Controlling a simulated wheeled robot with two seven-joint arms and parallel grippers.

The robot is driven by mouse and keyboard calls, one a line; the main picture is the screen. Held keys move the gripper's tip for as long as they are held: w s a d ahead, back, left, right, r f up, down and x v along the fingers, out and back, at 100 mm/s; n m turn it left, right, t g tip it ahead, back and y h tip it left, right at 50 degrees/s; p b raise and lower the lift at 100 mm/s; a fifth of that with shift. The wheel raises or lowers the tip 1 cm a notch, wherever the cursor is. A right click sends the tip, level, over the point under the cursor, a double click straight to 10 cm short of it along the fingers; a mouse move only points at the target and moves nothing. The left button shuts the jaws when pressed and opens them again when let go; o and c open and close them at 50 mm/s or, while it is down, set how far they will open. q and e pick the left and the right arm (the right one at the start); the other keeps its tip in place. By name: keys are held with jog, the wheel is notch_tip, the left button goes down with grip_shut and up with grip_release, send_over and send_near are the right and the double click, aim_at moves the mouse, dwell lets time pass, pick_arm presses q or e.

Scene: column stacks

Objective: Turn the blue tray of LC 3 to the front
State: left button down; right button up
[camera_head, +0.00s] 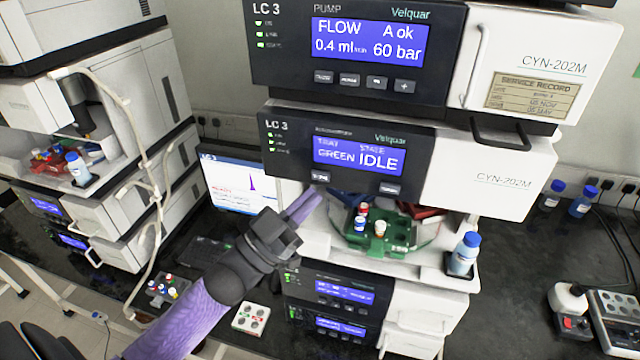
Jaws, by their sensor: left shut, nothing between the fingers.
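The LC 3 sampler panel (345,155) has a display reading GREEN and IDLE, with one button (319,177) at its lower left and another (389,188) at its lower right. In the open bay below, the green tray (395,240) faces the front and carries a few vials. A red tray (420,210) shows behind it to the right. The blue tray (345,199) is mostly hidden behind, to the left. My left gripper (317,193) is shut and empty, its tips just below the left button. I cannot tell whether they touch it. My right gripper is not in view.
The LC 3 pump (350,45) sits above the sampler. A blue-capped bottle (463,254) stands at the bay's right front. A monitor (240,183) and another instrument stack (120,130) stand to the left. A small vial rack (249,318) lies on the dark bench.

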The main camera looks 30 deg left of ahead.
aim_at(327, 175)
pick_arm(q)
jog(key=shift+w+a, duration=0.25)
jog(key=shift+w, duration=0.7)
jog(key=shift+w+b, duration=0.1)
jog(key=shift+b, duration=0.25)
dwell(1.0)
jog(key=shift+w, duration=0.3)
jog(key=shift+w+a, duration=0.15)
jog(key=shift+w, duration=0.2)
dwell(0.6)
jog(key=shift+s+r, duration=0.1)
jog(key=shift+s, duration=0.05)
jog(key=shift+s+p, duration=0.3)
jog(key=shift+s, duration=0.15)
jog(key=shift+s+d, duration=0.2)
